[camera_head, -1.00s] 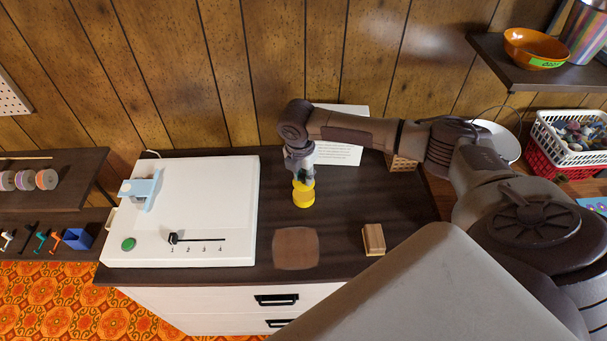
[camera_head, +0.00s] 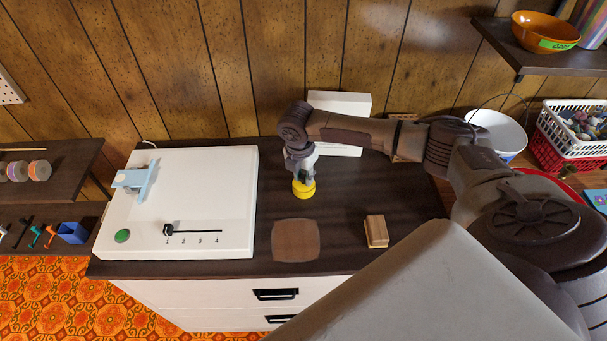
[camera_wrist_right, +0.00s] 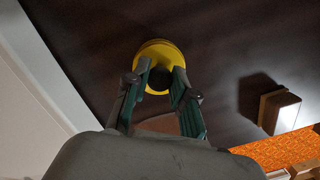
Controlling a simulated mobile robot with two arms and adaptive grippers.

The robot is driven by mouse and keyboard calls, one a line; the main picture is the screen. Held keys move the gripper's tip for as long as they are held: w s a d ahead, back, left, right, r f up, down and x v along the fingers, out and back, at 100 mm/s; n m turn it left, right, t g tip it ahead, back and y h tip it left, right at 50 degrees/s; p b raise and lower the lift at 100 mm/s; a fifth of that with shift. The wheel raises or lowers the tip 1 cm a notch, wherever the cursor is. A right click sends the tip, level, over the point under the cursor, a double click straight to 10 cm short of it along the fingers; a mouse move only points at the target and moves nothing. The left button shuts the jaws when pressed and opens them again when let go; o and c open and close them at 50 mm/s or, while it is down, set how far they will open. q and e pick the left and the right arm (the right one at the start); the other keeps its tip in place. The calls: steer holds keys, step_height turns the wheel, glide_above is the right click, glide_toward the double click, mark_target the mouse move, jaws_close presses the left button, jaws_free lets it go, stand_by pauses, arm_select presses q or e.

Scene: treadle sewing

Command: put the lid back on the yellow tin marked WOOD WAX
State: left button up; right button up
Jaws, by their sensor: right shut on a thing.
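The yellow tin (camera_head: 306,194) stands upright on the dark worktop, behind the brown square patch. My right gripper (camera_head: 302,178) points down over it and is shut on the yellow lid, which sits right at the tin's top. In the right wrist view, the fingers of my right gripper (camera_wrist_right: 164,76) close around a dark middle part in front of the yellow round rims (camera_wrist_right: 157,47). Lid and tin overlap there, so I cannot tell whether the lid is fully seated. The WOOD WAX marking is not readable. My left gripper is not in view.
A white machine (camera_head: 190,205) with a slider and green button fills the worktop's left. A brown patch (camera_head: 296,241) and a wooden block (camera_head: 376,231) lie in front. A white panel (camera_head: 340,103) stands behind my arm. A basket (camera_head: 572,135) is at the right.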

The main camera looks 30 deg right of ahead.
steer(key=shift+p, duration=0.85)
stand_by(0.7)
steer(key=shift+f, duration=0.15)
stand_by(1.2)
steer(key=shift+p, duration=0.6)
steer(key=o, duration=1.5)
steer(key=shift+r+p, duration=3.5)
steer(key=shift+p, duration=0.25)
